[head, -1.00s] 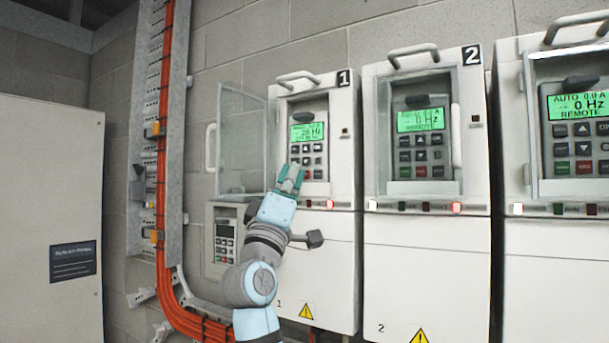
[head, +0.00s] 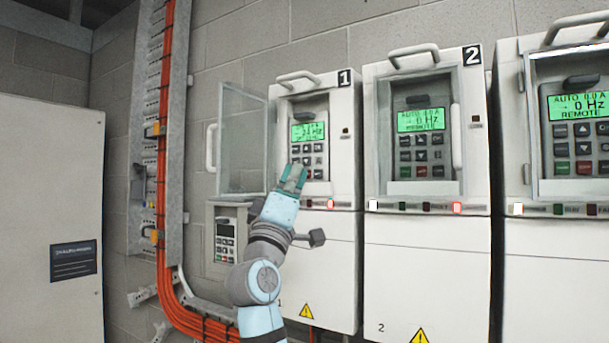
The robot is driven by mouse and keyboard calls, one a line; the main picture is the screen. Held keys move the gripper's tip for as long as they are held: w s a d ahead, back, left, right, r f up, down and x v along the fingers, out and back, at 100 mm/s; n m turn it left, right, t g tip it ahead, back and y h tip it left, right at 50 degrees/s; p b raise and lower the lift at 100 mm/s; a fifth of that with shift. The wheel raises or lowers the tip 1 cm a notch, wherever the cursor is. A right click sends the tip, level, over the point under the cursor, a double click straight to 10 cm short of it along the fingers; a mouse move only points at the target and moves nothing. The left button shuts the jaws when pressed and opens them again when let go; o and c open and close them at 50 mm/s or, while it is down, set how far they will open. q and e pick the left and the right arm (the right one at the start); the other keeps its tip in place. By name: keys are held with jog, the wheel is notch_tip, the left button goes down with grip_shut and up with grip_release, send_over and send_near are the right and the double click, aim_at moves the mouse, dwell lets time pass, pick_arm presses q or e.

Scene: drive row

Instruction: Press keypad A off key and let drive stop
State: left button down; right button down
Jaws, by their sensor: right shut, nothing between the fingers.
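Drive 1 (head: 344,180) is a white cabinet with its small clear door (head: 242,140) swung open to the left. Its keypad (head: 307,135) has a lit green display (head: 308,132) whose text is too small to read surely; it seems to show a number in Hz. Rows of dark keys sit below the display. My right gripper (head: 293,172) is shut and empty, its teal fingertips in front of the lower left part of this keypad, hiding keys there. Whether it touches a key cannot be told. My left gripper is not in view.
Drive 2 (head: 427,260) and a third drive (head: 555,260) stand to the right, with keypads lit green. A smaller keypad unit (head: 225,240) sits lower left. Orange cables (head: 165,200) run down a tray at left. A pale cabinet (head: 45,200) fills the far left.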

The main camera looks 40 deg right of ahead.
dwell(0.3)
jog(key=shift+s+a, duration=0.2)
jog(key=shift+a, duration=0.55)
jog(key=a, duration=0.1)
jog(key=s+a, duration=0.1)
jog(key=a, duration=0.2)
jog(key=shift+s+a+b, duration=0.25)
jog(key=shift+a+b, duration=0.1)
jog(key=shift+a, duration=0.05)
dwell(1.1)
jog(key=shift+f, duration=0.1)
